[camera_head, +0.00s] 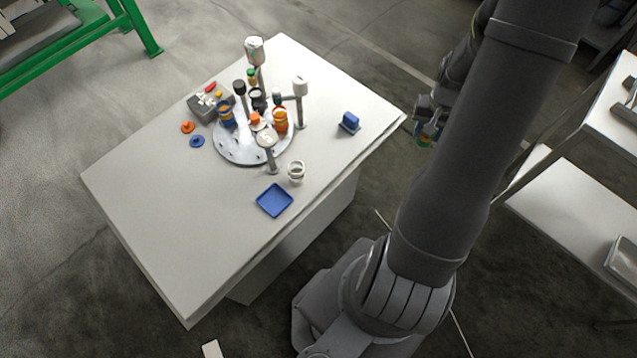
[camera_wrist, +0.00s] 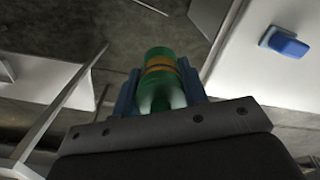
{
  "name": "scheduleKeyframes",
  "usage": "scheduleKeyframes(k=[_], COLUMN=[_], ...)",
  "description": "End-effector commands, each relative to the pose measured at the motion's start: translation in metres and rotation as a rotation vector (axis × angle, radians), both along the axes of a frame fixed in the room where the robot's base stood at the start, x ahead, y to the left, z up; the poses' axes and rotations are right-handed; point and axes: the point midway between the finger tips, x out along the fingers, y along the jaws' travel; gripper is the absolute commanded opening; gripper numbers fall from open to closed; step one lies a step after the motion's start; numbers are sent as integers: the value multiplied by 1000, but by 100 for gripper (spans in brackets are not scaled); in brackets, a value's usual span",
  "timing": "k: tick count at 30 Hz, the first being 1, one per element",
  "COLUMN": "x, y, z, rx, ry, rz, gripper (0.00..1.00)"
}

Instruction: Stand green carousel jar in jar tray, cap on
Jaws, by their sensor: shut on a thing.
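My gripper (camera_wrist: 162,88) is shut on a green jar (camera_wrist: 161,62) with an orange-brown band. The jar sits between the blue fingers in the wrist view. In the head view my gripper (camera_head: 428,130) is out past the table's right edge, with a little of the green jar (camera_head: 424,141) showing below it. I cannot tell whether a cap is on the jar. A shallow blue tray (camera_head: 275,201), which looks like the jar tray, lies empty near the table's front edge. The grey round carousel (camera_head: 228,150) stands behind it, bearing an orange jar (camera_head: 280,120) and a blue-banded jar (camera_head: 227,114).
White-topped posts (camera_head: 300,88) rise around the carousel. A white ring-like holder (camera_head: 296,172) is behind the tray. A blue block (camera_head: 349,123) stands at right. The table's left front is clear.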

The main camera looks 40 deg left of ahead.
Motion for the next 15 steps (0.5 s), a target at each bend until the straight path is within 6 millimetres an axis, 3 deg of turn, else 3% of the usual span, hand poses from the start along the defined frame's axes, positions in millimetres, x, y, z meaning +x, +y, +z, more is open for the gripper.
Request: scheduleKeyframes(k=[1,6,15], x=[-13,-58,-144], y=[15,55,102], z=[3,11,23], rx=[0,0,0], ry=[0,0,-1], rz=[54,222,516], gripper=[16,16,16])
